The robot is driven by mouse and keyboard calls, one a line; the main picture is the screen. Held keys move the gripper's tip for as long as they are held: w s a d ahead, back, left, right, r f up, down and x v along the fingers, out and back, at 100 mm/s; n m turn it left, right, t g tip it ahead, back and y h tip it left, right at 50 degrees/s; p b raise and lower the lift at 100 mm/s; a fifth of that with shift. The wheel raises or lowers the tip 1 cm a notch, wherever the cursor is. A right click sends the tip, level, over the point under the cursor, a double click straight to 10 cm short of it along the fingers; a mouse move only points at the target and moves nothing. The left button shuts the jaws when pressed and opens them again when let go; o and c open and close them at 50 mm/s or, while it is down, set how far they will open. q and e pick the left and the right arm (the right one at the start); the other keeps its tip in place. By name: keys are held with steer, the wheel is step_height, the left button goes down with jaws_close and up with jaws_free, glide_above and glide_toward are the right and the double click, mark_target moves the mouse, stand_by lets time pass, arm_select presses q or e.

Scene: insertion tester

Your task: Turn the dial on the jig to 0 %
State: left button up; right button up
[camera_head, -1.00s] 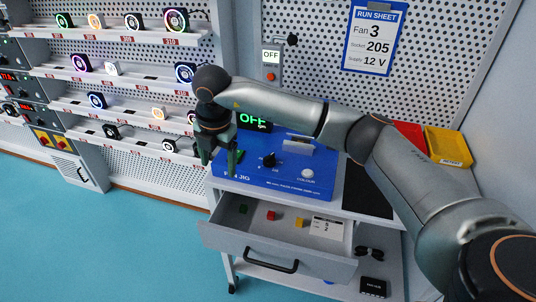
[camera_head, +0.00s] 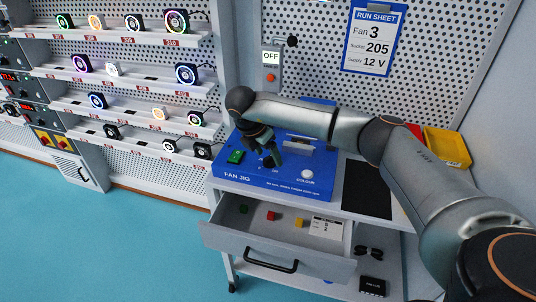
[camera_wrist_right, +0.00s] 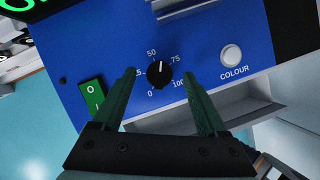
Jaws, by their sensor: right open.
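The blue fan jig (camera_head: 232,178) stands on the cart top. Its black dial (camera_wrist_right: 160,74) shows in the right wrist view, with marks from 0 to 100 around it. The dial's white line points up, between the 50 and 75 marks. My right gripper (camera_wrist_right: 159,77) is open and empty, its green-tipped fingers on either side of the dial, apart from it in the picture. In the head view my right gripper (camera_head: 268,151) is over the jig and partly covers the dial. How high the fingertips are above the panel I cannot tell. My left gripper is not in view.
A green rocker switch (camera_wrist_right: 92,94) is left of the dial and a white COLOUR button (camera_wrist_right: 231,55) right of it. An open drawer (camera_head: 232,237) with small coloured blocks juts out below the jig. A yellow bin (camera_head: 447,147) stands at the right.

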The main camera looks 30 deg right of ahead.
steer(key=shift+w+d+f, duration=0.1)
steer(key=shift+d+f, duration=0.1)
steer(key=shift+f, duration=0.3)
jaws_close()
stand_by(0.3)
